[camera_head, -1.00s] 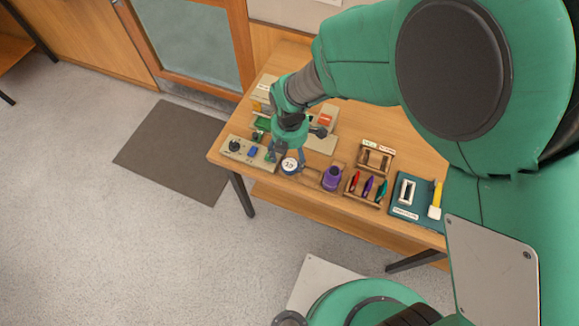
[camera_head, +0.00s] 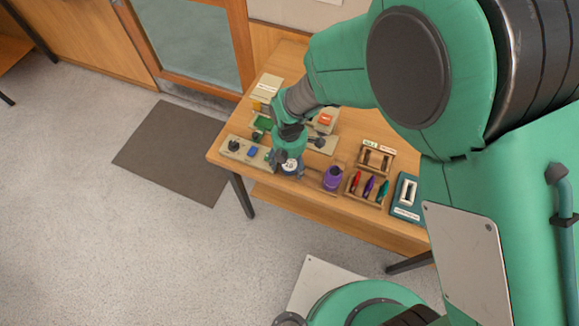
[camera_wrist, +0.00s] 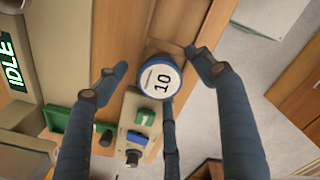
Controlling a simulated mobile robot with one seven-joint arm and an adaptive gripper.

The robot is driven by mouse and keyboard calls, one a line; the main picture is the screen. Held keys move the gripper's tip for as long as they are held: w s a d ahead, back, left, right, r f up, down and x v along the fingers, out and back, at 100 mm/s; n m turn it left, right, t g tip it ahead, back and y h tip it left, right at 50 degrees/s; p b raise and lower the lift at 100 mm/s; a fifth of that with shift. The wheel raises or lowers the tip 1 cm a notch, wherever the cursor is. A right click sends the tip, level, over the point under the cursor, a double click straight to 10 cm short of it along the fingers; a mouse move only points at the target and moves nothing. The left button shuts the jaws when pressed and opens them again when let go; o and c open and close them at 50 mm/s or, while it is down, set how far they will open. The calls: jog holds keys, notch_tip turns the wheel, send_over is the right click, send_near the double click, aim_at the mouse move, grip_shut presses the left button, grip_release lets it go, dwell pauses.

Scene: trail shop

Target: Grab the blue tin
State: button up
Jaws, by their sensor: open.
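The blue tin (camera_wrist: 160,78) is a round tin with a blue rim and a white lid marked 10. In the wrist view it lies between the spread fingers of my gripper (camera_wrist: 160,88), with a gap to the fingers on both sides. In the head view the tin (camera_head: 291,168) stands near the table's front left edge, partly hidden by my gripper (camera_head: 287,163), which is right over it. My gripper is open and empty. I cannot tell how far above the lid the fingertips are.
A control panel (camera_head: 240,150) with a blue button lies left of the tin. A purple bottle (camera_head: 332,178) stands to its right, then a rack (camera_head: 370,190) with coloured tools. A display reading IDLE (camera_wrist: 14,62) shows in the wrist view. The wooden table (camera_head: 345,118) has bare room behind.

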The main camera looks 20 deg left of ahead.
aim_at(290, 164)
jog(key=c, duration=1.2)
jog(key=shift+c, duration=0.2)
jog(key=shift+r+p, duration=0.45)
jog(key=shift+r, duration=1.4)
jog(key=s+d+r+p, duration=0.1)
jog(key=s+d, duration=1)
jog(key=shift+s+r, duration=0.15)
jog(key=shift+s, duration=0.15)
